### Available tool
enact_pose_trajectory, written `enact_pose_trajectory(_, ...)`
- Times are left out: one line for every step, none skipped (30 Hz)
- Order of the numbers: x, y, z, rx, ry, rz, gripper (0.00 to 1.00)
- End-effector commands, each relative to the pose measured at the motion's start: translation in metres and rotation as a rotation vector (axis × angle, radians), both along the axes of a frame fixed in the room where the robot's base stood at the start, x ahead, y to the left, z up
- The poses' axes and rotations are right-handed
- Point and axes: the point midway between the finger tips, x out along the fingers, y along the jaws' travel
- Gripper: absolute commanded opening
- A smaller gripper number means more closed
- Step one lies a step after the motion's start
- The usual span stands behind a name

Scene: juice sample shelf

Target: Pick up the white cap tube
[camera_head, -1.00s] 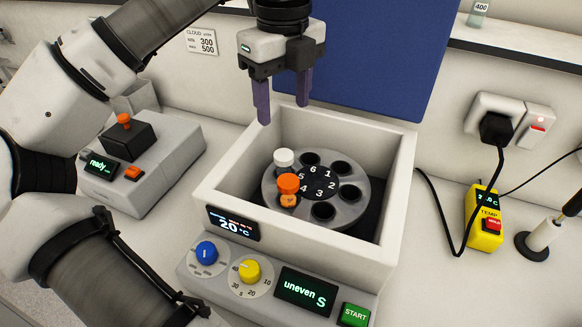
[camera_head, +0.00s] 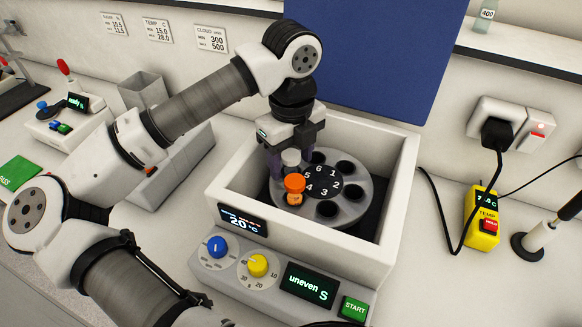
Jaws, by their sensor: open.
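The white cap tube (camera_head: 291,157) stands in the rotor (camera_head: 349,207) of the centrifuge, near number 5. Only its cap and a little below show. An orange cap tube (camera_head: 294,184) stands in the neighbouring hole near number 4, in front of it and close by. My gripper (camera_head: 291,168) is down inside the centrifuge's opening, with its purple fingers on either side of the white cap. The fingers are open. Whether they touch the cap cannot be told, and the orange cap partly hides the area below.
The centrifuge's pale walls (camera_head: 398,190) surround the rotor closely. Its front panel has a blue knob (camera_head: 217,247), a yellow knob (camera_head: 258,265), a display reading "uneven S" and a green START button (camera_head: 353,307). A yellow temperature device (camera_head: 483,218) stands right.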

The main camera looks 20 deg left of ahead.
Motion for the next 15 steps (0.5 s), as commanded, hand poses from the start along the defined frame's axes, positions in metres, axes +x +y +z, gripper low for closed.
enact_pose_trajectory(0.0000, 0.0000, -0.0006, 0.000, 0.000, 0.000, 0.57)
enact_pose_trajectory(0.0000, 0.0001, -0.0006, 0.000, 0.000, 0.000, 0.57)
enact_pose_trajectory(0.0000, 0.0001, -0.0006, 0.000, 0.000, 0.000, 0.57)
enact_pose_trajectory(0.0000, 0.0001, -0.0005, 0.000, 0.000, 0.000, 0.57)
enact_pose_trajectory(0.0000, 0.0001, -0.0005, 0.000, 0.000, 0.000, 0.57)
enact_pose_trajectory(0.0001, 0.0002, -0.0004, 0.000, 0.000, 0.000, 0.54)
enact_pose_trajectory(0.0001, 0.0002, -0.0004, 0.000, 0.000, 0.001, 0.50)
enact_pose_trajectory(0.0001, 0.0002, -0.0003, 0.000, -0.001, 0.001, 0.46)
enact_pose_trajectory(0.0001, 0.0002, -0.0003, 0.000, 0.000, 0.000, 0.40)
enact_pose_trajectory(0.0001, 0.0002, -0.0003, 0.000, -0.001, 0.000, 0.36)
enact_pose_trajectory(0.0001, 0.0002, -0.0002, 0.000, 0.000, 0.000, 0.33)
enact_pose_trajectory(0.0001, 0.0002, -0.0002, 0.000, -0.001, 0.000, 0.27)
enact_pose_trajectory(0.0001, 0.0002, -0.0002, 0.000, -0.001, 0.001, 0.23)
enact_pose_trajectory(0.0001, 0.0002, -0.0001, 0.000, -0.001, 0.000, 0.20)
enact_pose_trajectory(0.0001, 0.0002, -0.0001, 0.000, -0.001, 0.000, 0.14)
